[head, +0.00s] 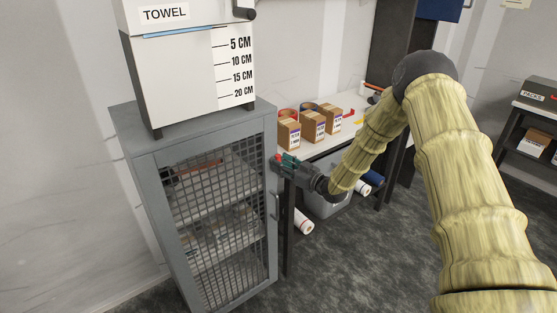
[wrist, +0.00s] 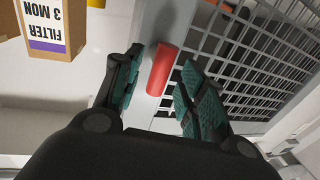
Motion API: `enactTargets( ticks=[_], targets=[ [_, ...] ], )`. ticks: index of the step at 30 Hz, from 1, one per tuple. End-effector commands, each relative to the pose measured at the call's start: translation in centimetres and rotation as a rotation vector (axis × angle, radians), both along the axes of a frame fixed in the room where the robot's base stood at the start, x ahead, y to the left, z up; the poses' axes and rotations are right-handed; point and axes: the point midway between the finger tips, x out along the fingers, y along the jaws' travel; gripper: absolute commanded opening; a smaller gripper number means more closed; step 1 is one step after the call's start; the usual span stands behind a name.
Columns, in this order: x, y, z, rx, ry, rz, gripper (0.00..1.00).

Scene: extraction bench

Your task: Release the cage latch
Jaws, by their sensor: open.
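The cage (head: 197,137) is a grey metal cabinet with a mesh door (head: 222,225), which looks closed. A red latch handle (wrist: 164,70) shows in the wrist view on the grey frame beside the mesh. In the head view a small bit of its red (head: 278,156) shows at the cage's upper right edge, mostly hidden by my gripper. My gripper (head: 283,162) has teal finger pads and is open. In the wrist view its two fingers stand on either side of the red handle, with a visible gap to each. Whether the handle lies at fingertip depth is hard to tell.
A towel dispenser (head: 190,75) stands on the cage. To the right, a bench (head: 335,148) holds several filter boxes (head: 312,126), with a grey bin (head: 325,205) and rolls below. Floor in front is clear.

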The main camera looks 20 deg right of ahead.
Motion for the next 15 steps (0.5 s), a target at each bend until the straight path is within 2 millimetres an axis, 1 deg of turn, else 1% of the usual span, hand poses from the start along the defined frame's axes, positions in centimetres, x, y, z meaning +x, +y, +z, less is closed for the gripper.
enactTargets(
  ticks=[3,6,15],
  targets=[
    [1.1,0.6,0.1,-0.001,0.0,0.0,0.41],
    [1.7,1.1,0.0,-0.001,0.0,0.001,0.41],
    [2.1,1.3,0.0,0.0,0.0,0.0,0.41]
  ],
)
